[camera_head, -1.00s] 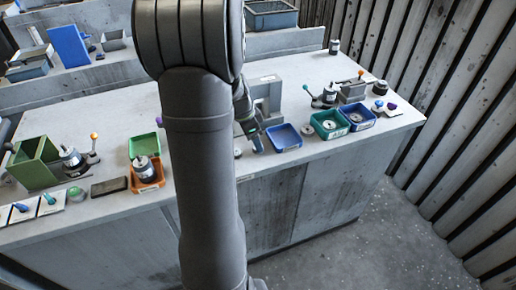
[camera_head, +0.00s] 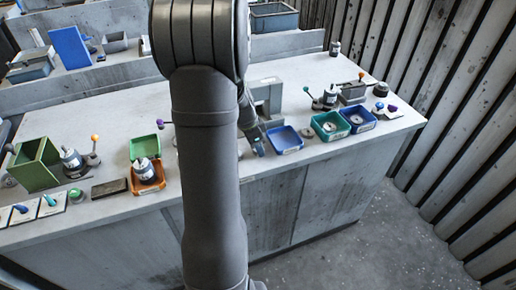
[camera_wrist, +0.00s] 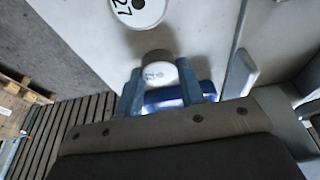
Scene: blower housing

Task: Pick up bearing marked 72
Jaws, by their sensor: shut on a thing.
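My gripper (camera_wrist: 162,88) has two blue fingers, shut on a round bearing (camera_wrist: 157,74) with a white face and a brown-grey rim. A small dark mark on its face is too small to read surely. Another white disc (camera_wrist: 139,8) with a dark centre and large figures, reading 27 or 72 at this angle, lies beyond it at the top edge of the wrist view. In the head view my gripper (camera_head: 256,146) is low over the bench's front edge, left of a blue tray (camera_head: 284,139). The held bearing cannot be made out there.
A teal tray (camera_head: 328,125) and a dark blue tray (camera_head: 358,118) stand to the right, with round parts inside. A grey block fixture (camera_head: 268,93) stands behind my gripper. An orange tray (camera_head: 147,186) and a green tray (camera_head: 145,147) are at left. My arm hides the bench's middle.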

